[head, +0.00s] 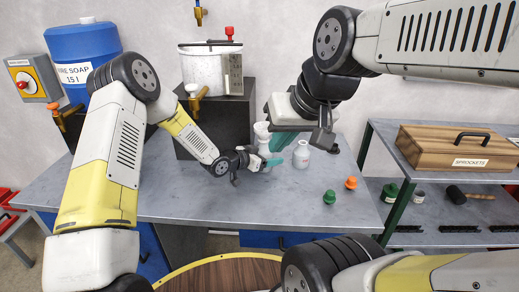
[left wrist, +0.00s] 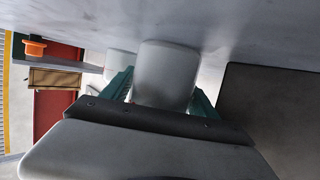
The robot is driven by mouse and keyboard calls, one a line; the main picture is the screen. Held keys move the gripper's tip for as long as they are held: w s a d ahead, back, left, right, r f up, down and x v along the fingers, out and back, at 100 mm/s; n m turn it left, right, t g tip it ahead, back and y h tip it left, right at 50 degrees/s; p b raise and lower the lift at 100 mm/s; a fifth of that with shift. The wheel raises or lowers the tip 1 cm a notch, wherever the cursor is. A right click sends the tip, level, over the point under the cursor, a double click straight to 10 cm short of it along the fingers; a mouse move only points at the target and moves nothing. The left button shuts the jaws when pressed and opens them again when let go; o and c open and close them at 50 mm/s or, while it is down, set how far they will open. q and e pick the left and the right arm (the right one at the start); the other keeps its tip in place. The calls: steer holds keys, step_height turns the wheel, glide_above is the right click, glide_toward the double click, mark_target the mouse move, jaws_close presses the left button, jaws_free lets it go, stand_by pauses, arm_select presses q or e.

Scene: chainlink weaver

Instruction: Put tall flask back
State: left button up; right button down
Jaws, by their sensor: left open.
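A tall white flask (head: 262,132) with a wide top stands on the grey workbench (head: 185,195), partly hidden behind my left gripper. My left gripper (head: 272,162) is low over the bench at the flask. In the left wrist view, a pale rounded body, apparently that flask (left wrist: 167,72), lies between the open green fingers (left wrist: 160,95). I cannot tell whether they touch it. A shorter white bottle (head: 301,155) with a label stands just right of the flask. My right gripper (head: 283,139) hangs above and behind them; its jaws are mostly hidden.
A green stopper (head: 329,198) and an orange stopper (head: 351,183) stand on the bench at the right front. A dark block (head: 232,125) carries a white tank (head: 205,68). A blue soap drum (head: 82,45) is at left. A shelf with a wooden box (head: 452,148) is at right.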

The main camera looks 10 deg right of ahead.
arm_select(q)
steer(key=v, duration=1.1)
steer(key=shift+s+a+r, duration=0.1)
steer(key=shift+s+a, duration=0.05)
steer(key=shift+a, duration=0.25)
steer(key=shift+a+r, duration=0.2)
steer(key=shift+a, duration=0.05)
steer(key=s+a+r+n+t+y, duration=0.1)
steer(key=s+a+r+n+y, duration=0.15)
steer(key=a+r+y, duration=0.45)
steer(key=s+a+r+n+t+y, duration=0.1)
steer(key=s+a+r+n+y, duration=0.2)
steer(key=a+r, duration=0.9)
steer(key=s+a+r+n+g, duration=0.1)
steer(key=s+a+n, duration=0.2)
steer(key=s, duration=0.8)
steer(key=s+a+r+n+g, duration=0.1)
steer(key=s+a+r+n, duration=0.1)
steer(key=s, duration=0.8)
steer(key=shift+s+a+r+n+g, duration=0.3)
steer(key=shift+s+a+n, duration=0.1)
steer(key=shift+a+n, duration=0.15)
